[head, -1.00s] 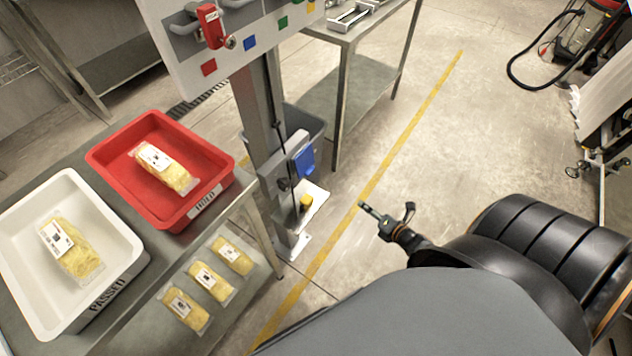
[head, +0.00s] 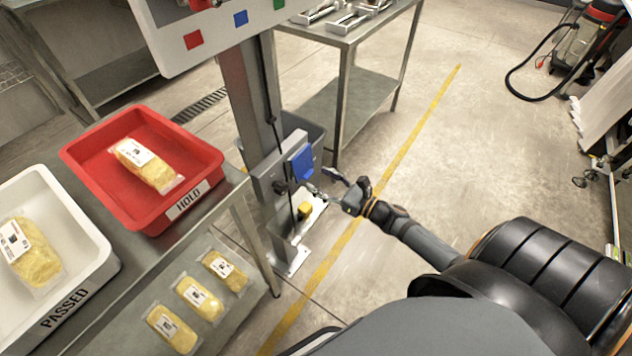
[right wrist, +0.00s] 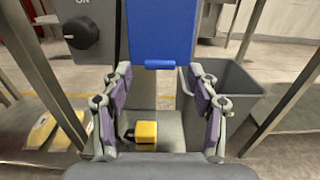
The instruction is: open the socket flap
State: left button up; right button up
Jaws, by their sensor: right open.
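The blue socket flap (head: 302,162) is on the grey box on the post, and it hangs down shut. In the right wrist view the flap (right wrist: 160,32) fills the top middle, with a small lip (right wrist: 160,65) along its lower edge. My right gripper (head: 322,184) is open and empty, just below and to the right of the flap. In the right wrist view its two purple-padded fingers (right wrist: 160,98) stand apart, below the lip and on either side of it. I see no contact with the flap. My left gripper is not in view.
A black knob (right wrist: 80,33) marked ON sits left of the flap. A yellow plug (right wrist: 146,132) lies on the base plate below. A grey bin (right wrist: 235,85) stands behind on the right. A red tray (head: 100,160) and white tray (head: 90,225) are on the left table.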

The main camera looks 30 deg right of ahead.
jog(key=shift+x, duration=1.1)
grip_shut()
